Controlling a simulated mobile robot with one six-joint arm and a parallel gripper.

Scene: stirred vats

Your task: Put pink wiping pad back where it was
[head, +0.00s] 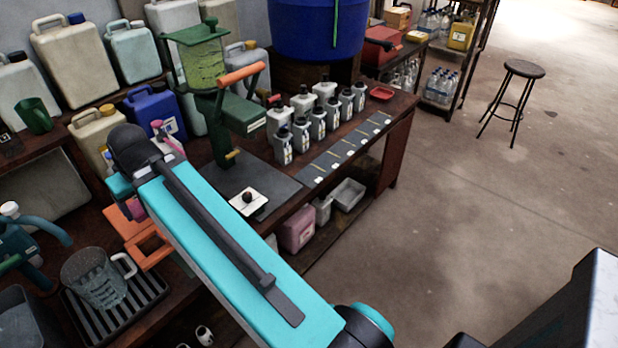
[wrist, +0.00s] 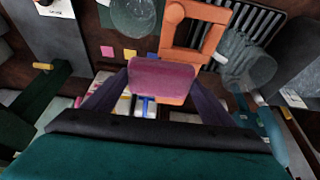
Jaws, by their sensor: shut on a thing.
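My gripper (wrist: 162,84) is shut on the pink wiping pad (wrist: 162,76), with one dark finger at each side of it. In the wrist view the pad hangs over the bench, near an orange open frame (wrist: 196,30). The pad's lower edge overlaps a pale holder with coloured items, so I cannot tell the gap between them. In the head view my teal arm hides most of the gripper; a small pink patch (head: 135,208) shows beside it, near the orange frame (head: 146,248).
A clear jug (head: 97,279) stands on a ribbed black tray (head: 142,312) at the lower left. A green hand-levered device (head: 222,120), several grey bottles (head: 301,134) and a white scale plate (head: 248,203) are further along the bench. The floor at right is open, with a stool (head: 524,69).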

